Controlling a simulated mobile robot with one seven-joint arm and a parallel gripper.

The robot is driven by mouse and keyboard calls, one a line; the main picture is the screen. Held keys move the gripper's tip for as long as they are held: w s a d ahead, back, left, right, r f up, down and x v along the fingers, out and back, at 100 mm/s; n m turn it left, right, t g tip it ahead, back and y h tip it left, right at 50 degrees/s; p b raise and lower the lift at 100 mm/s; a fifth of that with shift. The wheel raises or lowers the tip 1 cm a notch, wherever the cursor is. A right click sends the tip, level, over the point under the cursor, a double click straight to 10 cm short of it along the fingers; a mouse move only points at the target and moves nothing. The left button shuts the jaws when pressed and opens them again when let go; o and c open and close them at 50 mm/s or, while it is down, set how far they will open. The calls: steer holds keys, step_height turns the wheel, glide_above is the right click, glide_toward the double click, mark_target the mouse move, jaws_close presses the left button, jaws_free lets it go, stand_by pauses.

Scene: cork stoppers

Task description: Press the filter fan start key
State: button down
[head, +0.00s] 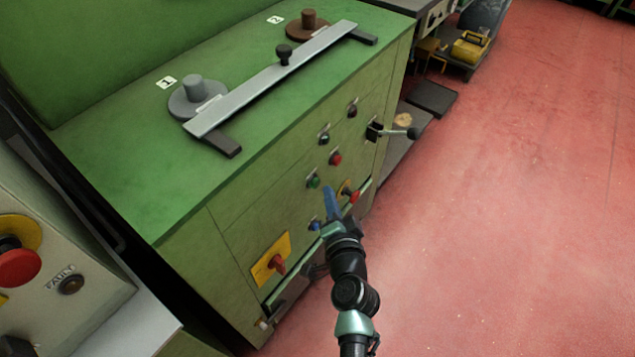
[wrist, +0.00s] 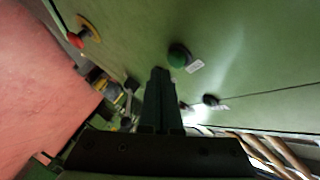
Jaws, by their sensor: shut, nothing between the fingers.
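A green cabinet (head: 240,225) carries several push buttons on its front. A green button (head: 314,182) sits mid-panel, and a red button (head: 335,158) is up and right of it. Two dark buttons (head: 324,137) (head: 352,110) are higher. A blue button (head: 314,225) is lower. Labels are too small to read, so I cannot tell which is the filter fan start key. My gripper (head: 327,190) is shut and empty in front of the panel, near the green button. In the wrist view the fingertips (wrist: 160,72) appear beside a green button (wrist: 180,57) with a white label; contact is not visible.
A red rotary switch (head: 278,263) sits lower left, and a lever (head: 400,132) sticks out at right. A grey bar (head: 265,82) lies on the cabinet top. The red floor (head: 520,200) at right is clear.

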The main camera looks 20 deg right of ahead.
steer(key=shift+w+a, duration=0.25)
steer(key=shift+w, duration=0.1)
steer(key=shift+w+a, duration=0.35)
stand_by(1.1)
steer(key=shift+s+d, duration=0.55)
steer(key=shift+s, duration=0.15)
steer(key=shift+s+d+b, duration=0.65)
steer(key=shift+s+d, duration=0.15)
steer(key=shift+s, duration=0.2)
steer(key=shift+s+d+b, duration=0.65)
steer(key=shift+s+d, duration=0.1)
steer(key=shift+s, duration=0.25)
